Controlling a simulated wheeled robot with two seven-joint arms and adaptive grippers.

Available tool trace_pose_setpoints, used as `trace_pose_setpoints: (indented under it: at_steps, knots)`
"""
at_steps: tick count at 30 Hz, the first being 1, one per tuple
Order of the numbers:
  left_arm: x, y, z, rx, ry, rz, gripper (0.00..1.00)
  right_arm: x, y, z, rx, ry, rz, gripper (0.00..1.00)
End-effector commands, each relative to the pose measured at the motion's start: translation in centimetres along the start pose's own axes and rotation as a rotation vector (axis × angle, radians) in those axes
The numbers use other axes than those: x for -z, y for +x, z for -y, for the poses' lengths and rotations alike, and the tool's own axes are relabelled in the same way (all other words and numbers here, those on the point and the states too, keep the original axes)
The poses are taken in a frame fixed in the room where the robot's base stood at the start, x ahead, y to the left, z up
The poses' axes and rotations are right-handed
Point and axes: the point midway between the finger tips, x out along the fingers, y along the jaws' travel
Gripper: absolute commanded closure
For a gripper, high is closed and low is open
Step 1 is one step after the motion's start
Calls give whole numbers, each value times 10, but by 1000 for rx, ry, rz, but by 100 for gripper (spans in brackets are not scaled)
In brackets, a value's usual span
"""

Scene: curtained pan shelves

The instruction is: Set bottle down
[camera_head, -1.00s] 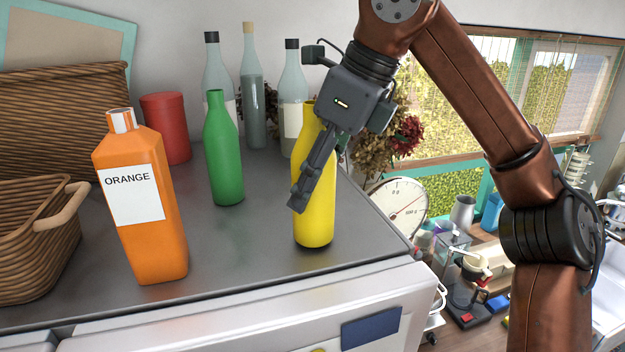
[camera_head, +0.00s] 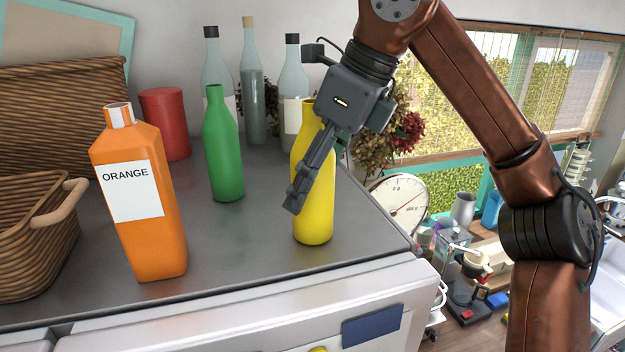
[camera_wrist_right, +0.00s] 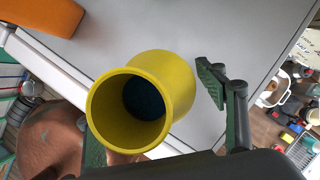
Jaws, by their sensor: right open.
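The yellow bottle (camera_head: 316,215) stands upright on the grey top near its front right corner. My right gripper (camera_head: 303,190) comes down from above, with a finger in front of the bottle. In the right wrist view the yellow bottle (camera_wrist_right: 150,95) shows its open mouth, with the gripper's fingers (camera_wrist_right: 155,120) on either side. The right-hand finger stands apart from the bottle, so the gripper is open around it. The other finger is partly hidden behind the bottle. My left gripper is not in view.
A green bottle (camera_head: 223,150) and an orange bottle (camera_head: 150,235) labelled ORANGE stand to the left. A red canister (camera_head: 165,125), clear bottles (camera_head: 252,110) and wicker baskets (camera_head: 30,235) are nearby. The top's front edge (camera_head: 250,290) is close to the yellow bottle.

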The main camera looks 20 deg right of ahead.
Motion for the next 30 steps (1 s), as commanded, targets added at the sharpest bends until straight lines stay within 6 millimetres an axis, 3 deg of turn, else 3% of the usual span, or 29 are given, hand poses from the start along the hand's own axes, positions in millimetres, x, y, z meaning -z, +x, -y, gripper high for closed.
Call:
trace_pose_setpoints:
  at_steps: [4, 8, 18, 30]
  knots:
    - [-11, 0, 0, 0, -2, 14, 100, 0, 1, 0, 0, 0, -3, 35]
    - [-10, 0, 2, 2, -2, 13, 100, 0, -4, 0, 1, 1, -2, 35]
    - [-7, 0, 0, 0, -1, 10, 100, 0, -50, -1, 4, 2, 2, 35]
    - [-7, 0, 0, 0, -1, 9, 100, 0, -88, -1, 2, 1, -2, 35]
